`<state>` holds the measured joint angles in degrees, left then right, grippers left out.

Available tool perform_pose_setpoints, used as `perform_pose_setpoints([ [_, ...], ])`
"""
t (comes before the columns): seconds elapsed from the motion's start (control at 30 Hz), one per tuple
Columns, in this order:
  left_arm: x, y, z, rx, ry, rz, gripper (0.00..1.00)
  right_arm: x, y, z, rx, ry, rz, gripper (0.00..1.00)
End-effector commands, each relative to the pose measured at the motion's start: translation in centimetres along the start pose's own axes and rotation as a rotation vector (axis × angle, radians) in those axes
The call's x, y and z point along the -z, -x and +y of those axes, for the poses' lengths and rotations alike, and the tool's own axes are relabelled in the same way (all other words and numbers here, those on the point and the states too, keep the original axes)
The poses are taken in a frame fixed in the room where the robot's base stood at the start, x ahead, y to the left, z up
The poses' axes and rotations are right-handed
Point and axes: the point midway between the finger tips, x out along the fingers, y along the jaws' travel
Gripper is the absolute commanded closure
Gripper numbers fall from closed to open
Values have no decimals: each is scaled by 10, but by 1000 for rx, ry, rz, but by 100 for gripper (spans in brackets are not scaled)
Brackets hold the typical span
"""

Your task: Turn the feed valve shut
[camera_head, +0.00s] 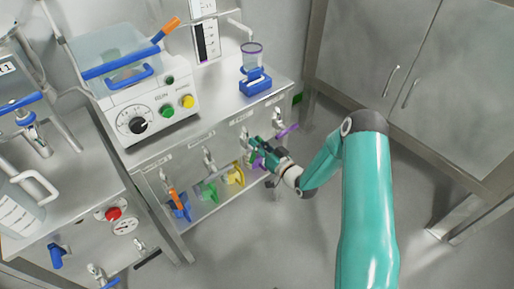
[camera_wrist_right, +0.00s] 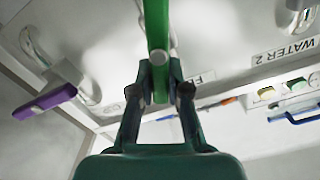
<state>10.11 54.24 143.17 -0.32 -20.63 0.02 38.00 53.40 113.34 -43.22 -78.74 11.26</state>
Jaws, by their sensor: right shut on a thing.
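The lever runs up and out of the top of that view. A label starting with F (camera_wrist_right: 202,78) shows partly behind the gripper, so I take the green lever as the feed valve's. In the head view the gripper covers most of this valve. My left gripper is not in view.
A purple-handled valve (camera_head: 287,131) is close to the right of my gripper. Other valves hang to its left, with blue (camera_head: 179,206), green (camera_head: 207,192) and yellow (camera_head: 233,175) holders below. A white machine (camera_head: 140,115) and a blue-based glass (camera_head: 254,84) stand on the bench. A grey cabinet (camera_head: 430,60) is at right.

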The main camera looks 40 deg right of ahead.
Motion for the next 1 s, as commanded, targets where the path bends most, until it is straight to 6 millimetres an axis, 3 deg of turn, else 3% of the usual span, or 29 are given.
perform_pose_setpoints([
  [0.03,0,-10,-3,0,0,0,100,-3,0,5,-4,-43,3,100],
  [0.4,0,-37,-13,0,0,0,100,-6,0,16,-5,-395,3,100],
  [1.0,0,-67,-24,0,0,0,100,-15,0,31,-7,-949,5,100],
])
